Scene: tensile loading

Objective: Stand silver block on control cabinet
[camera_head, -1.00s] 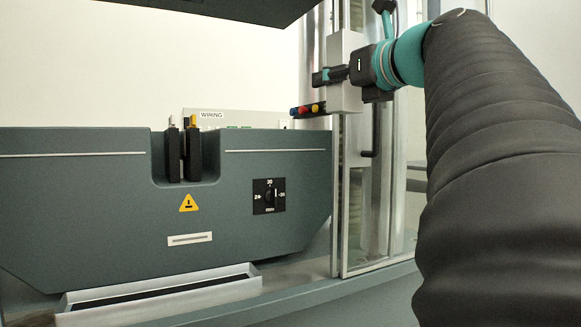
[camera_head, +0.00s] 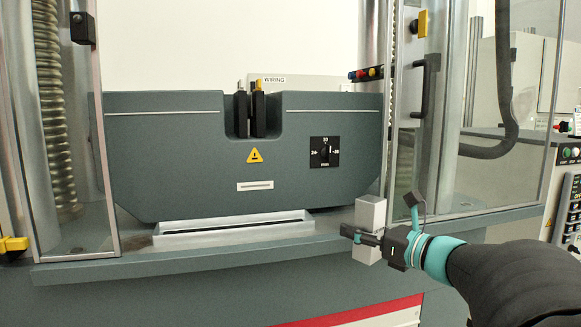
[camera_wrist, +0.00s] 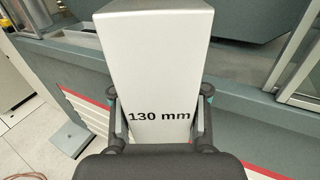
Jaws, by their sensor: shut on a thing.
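The silver block (camera_head: 371,212) is a tall pale box, upright in my gripper (camera_head: 366,238), in front of the machine's front ledge. In the wrist view the block (camera_wrist: 157,70) carries the print "130 mm", and my gripper's fingers (camera_wrist: 158,108) are closed on its two sides. Its lower end is hidden there by my gripper. A cabinet with buttons, which looks like the control cabinet (camera_head: 566,178), stands at the right edge of the head view, partly cut off. The block is well to the left of it.
The grey testing machine (camera_head: 200,160) fills the middle, with a pale tray (camera_head: 235,233) at its foot. Clear guard doors (camera_head: 505,170) stand at the right, between my arm and the cabinet in the picture. Open floor (camera_wrist: 35,150) shows at the wrist view's left.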

